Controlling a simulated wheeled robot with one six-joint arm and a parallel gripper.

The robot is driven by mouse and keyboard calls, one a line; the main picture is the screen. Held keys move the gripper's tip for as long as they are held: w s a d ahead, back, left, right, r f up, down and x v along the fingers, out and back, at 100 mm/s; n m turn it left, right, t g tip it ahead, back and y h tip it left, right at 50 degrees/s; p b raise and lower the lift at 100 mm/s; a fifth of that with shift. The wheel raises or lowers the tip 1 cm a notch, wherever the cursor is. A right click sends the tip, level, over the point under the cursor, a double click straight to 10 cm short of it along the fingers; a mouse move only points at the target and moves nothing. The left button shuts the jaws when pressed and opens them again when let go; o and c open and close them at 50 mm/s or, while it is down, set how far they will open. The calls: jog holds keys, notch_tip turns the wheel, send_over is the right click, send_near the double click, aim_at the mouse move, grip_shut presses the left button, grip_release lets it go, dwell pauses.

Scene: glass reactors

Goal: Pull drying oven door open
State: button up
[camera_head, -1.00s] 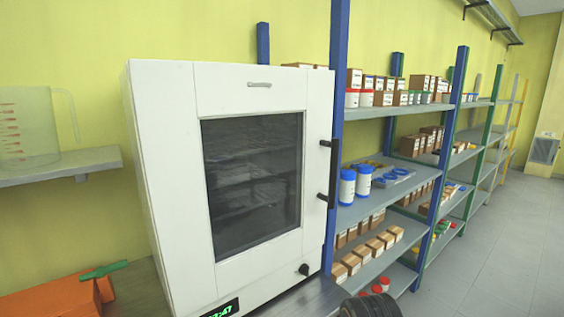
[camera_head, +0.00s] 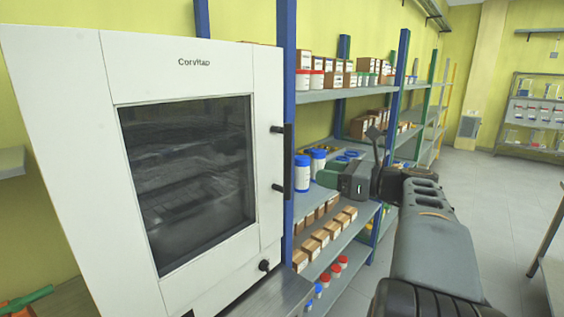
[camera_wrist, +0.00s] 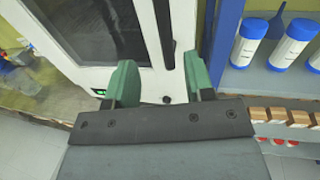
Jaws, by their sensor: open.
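The white drying oven (camera_head: 75,130) stands at the left in the head view, with its door (camera_head: 180,82) shut. The door has a dark glass window (camera_head: 190,170). A black upright bar handle (camera_head: 289,160) is on the door's right side. My gripper (camera_head: 322,186) is open and empty, to the right of the handle and apart from it. In the wrist view, the green fingers of my gripper (camera_wrist: 161,78) are spread, and the handle (camera_wrist: 165,30) shows ahead, between their directions. A round black knob (camera_head: 264,265) sits low on the oven.
Shelves (camera_head: 345,95) with boxes and jars stand right of the oven, behind my arm. White bottles with blue caps (camera_head: 302,174) stand close to the handle. A blue shelf post (camera_head: 286,60) rises beside the oven. Open floor (camera_head: 480,190) lies at the right.

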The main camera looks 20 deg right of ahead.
aim_at(291, 163)
jog(key=x, duration=0.4)
jog(key=p+x, duration=0.1)
jog(key=x, duration=0.3)
jog(key=r+p+x, duration=0.1)
jog(key=x, duration=0.4)
jog(key=shift+w+d, duration=0.15)
jog(key=shift+w, duration=0.05)
jog(key=shift+c, duration=0.2)
grip_shut()
